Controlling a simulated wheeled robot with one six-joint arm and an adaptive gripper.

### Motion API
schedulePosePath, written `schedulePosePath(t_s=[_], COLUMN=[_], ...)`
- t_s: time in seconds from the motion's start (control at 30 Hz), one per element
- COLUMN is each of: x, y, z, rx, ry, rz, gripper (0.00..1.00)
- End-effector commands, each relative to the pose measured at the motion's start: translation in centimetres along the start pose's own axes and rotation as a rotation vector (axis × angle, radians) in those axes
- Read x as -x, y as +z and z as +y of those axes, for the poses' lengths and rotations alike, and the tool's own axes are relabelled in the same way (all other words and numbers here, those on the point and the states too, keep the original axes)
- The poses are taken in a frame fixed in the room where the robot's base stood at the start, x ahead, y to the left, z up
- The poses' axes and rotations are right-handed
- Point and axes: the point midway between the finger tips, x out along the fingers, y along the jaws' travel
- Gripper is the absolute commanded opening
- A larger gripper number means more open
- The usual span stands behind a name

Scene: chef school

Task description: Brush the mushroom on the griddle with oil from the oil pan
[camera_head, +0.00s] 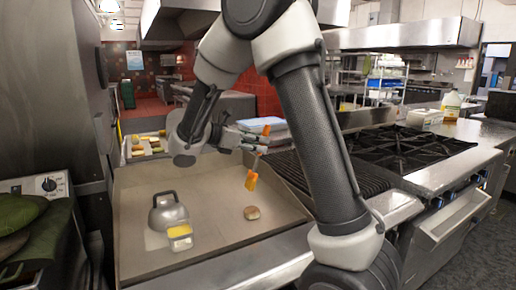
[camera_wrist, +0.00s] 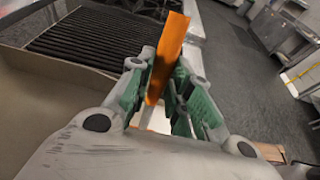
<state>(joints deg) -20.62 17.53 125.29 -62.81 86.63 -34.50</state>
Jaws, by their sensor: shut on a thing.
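My gripper (camera_head: 256,142) is above the griddle (camera_head: 215,185), shut on a brush with orange ends (camera_head: 251,181). The brush hangs down steeply, its lower orange end in the air above and slightly left of the mushroom. In the wrist view the orange handle (camera_wrist: 168,52) stands up between the green finger pads of my gripper (camera_wrist: 160,92). The mushroom (camera_head: 252,213) is small, round and tan, and lies on the griddle's right part. The oil pan (camera_head: 180,243), a small metal pan with yellow contents, stands on the griddle's left part. The brush tip is hidden in the wrist view.
A grey metal dome with a handle (camera_head: 168,212) stands just behind the oil pan. A tray with several food pieces (camera_head: 147,148) is behind the griddle's left. A dark grill grate (camera_head: 290,170) and a burner stove (camera_head: 405,147) lie right. The griddle's front is clear.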

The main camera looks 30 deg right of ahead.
Motion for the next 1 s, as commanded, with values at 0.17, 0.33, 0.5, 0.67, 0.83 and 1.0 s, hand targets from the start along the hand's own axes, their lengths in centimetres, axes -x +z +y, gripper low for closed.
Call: schedulePosePath(t_s=[0.17, 0.33, 0.5, 0.67, 0.83, 1.0], x=[-0.2, -0.7, -1.4, -1.8, -2.0, -2.0], y=[-0.5, -2.0, -3.9, -5.2, -5.8, -5.8], z=[-0.1, -0.1, -0.1, -0.1, -0.1, -0.1], rx=[0.001, 0.002, 0.001, 0.0, -0.001, -0.001], ry=[-0.006, -0.007, -0.007, -0.006, -0.005, -0.005], rz=[-0.033, -0.034, -0.034, -0.033, -0.032, -0.032], gripper=[0.0, 0.0, 0.0, 0.0, 0.0, 0.0])
